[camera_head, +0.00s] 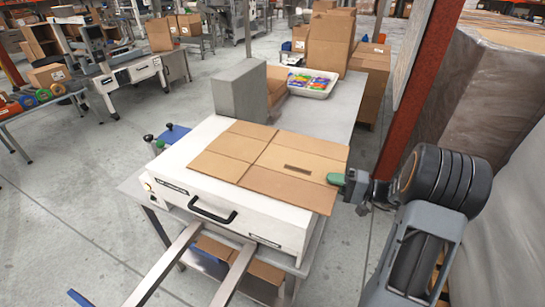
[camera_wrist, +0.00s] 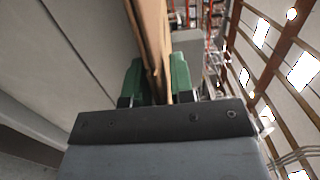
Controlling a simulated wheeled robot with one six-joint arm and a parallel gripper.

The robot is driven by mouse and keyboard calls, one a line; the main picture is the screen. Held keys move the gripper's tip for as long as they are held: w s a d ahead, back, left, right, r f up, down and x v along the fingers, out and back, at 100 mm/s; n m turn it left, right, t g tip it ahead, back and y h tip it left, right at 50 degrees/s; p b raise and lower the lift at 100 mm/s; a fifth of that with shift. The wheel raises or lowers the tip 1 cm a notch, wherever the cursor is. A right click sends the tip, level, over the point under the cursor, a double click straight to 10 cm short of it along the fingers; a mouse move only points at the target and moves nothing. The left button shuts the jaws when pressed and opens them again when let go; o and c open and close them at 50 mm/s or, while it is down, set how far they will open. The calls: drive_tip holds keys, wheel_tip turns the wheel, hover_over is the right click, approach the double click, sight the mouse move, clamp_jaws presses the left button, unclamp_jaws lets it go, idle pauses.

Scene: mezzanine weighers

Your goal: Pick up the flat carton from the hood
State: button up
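The flat carton (camera_head: 265,160) is a folded brown sheet with a dark slot. It lies flat on the white hood (camera_head: 179,165) of the machine, its right part reaching the hood's right side. My gripper (camera_head: 335,178) is at the carton's right edge, green fingers pointing left. In the wrist view the carton (camera_wrist: 153,35) runs edge-on between the two green fingers of my gripper (camera_wrist: 157,78), one on each side. The fingers are close to the carton's faces; whether they press on it is unclear. In the head view only one finger shows clearly.
A grey block (camera_head: 240,90) stands on the table behind the hood. A white tray (camera_head: 311,86) with colourful packs is beyond it. A red-brown post (camera_head: 415,90) and a wrapped pallet load (camera_head: 490,95) stand close on the right. Open floor (camera_head: 80,190) lies to the left.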

clamp_jaws()
drive_tip(key=shift+r, duration=0.15)
